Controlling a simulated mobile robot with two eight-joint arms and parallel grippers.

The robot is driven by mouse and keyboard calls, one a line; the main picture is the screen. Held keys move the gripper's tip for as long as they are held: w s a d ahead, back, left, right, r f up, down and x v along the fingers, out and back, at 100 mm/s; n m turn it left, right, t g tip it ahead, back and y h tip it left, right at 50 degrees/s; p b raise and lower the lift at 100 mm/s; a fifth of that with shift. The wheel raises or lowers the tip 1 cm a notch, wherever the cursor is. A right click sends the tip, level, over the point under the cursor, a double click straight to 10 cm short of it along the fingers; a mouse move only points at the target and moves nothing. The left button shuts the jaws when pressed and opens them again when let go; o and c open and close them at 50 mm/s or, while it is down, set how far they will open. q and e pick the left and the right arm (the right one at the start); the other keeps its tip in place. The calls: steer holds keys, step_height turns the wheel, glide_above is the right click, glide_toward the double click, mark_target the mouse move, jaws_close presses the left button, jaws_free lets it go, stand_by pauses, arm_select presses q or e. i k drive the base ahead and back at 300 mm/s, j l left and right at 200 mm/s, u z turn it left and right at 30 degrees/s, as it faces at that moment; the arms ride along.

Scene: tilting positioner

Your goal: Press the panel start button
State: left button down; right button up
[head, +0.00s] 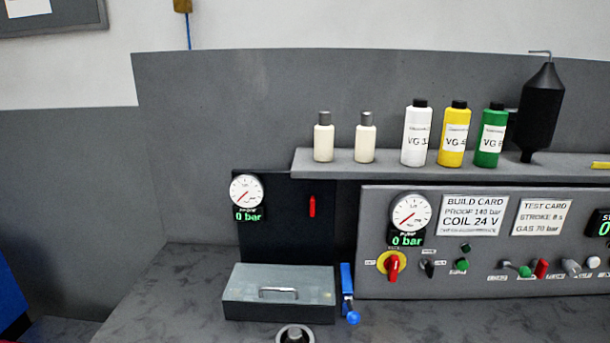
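The grey control panel (465,287) stands at the right on the bench. A green button (462,264) sits below a small dark green lamp (466,247) on its left half. A second green knob or button (524,271) sits further right, beside a red one (541,268). The small labels are too blurred to read, so I cannot tell which one is marked start. A red rotary switch on a yellow plate (391,264) and a black selector (428,268) are to the left. Neither gripper is in view.
A grey lidded box (250,292) and a blue-handled part (347,291) stand left of the panel. A shelf (400,170) above holds several bottles and a black vessel (541,112). Two gauges, left (246,190) and panel (411,212), read 0 bar. The bench's left part (165,300) is clear.

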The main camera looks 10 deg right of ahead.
mark_target(463, 265)
steer(key=z, duration=2)
